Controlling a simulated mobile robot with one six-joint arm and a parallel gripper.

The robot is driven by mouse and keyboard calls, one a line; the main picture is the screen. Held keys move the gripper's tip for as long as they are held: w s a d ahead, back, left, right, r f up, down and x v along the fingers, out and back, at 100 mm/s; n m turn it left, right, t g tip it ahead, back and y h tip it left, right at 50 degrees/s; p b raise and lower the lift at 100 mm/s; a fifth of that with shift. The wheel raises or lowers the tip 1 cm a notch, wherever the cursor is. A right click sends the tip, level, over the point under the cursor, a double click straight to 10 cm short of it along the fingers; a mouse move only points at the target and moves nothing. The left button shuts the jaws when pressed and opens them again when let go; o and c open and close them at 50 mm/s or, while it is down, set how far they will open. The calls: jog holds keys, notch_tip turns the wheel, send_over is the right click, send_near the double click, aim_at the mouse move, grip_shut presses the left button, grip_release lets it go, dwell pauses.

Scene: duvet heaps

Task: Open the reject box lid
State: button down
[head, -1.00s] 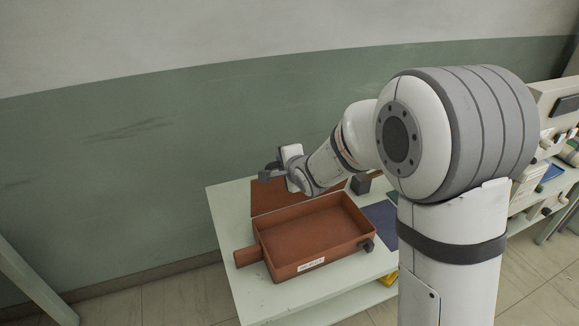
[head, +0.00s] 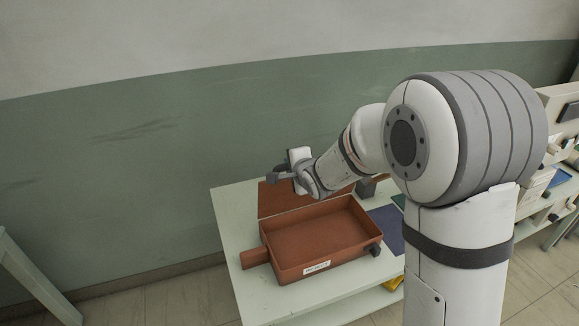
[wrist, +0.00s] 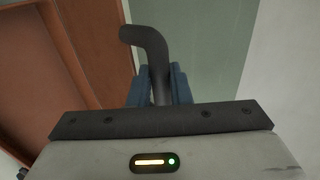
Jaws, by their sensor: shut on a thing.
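The reject box (head: 318,268) is a reddish-brown open tray with a white label on its front and a stub at its left. Its inside shows bare. The lid (head: 275,199) is a flat brown panel folded back behind the box, partly hidden by my arm. My gripper (head: 281,178) is over the lid's far side. In the wrist view, my blue fingers are shut on a dark bent bar, the handle (wrist: 153,50). Where the handle joins the lid is hidden. Brown box or lid surfaces (wrist: 30,60) fill the left of that view.
The box stands on a pale green table (head: 232,225). A dark blue sheet (head: 388,228) lies right of the box. A shelf with several items (head: 560,180) stands at the far right. The green wall (head: 120,160) is close behind the table.

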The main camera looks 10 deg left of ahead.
jog(key=c, duration=1.4)
grip_release()
jog(key=shift+b+v, duration=0.4)
jog(key=shift+v, duration=3.5)
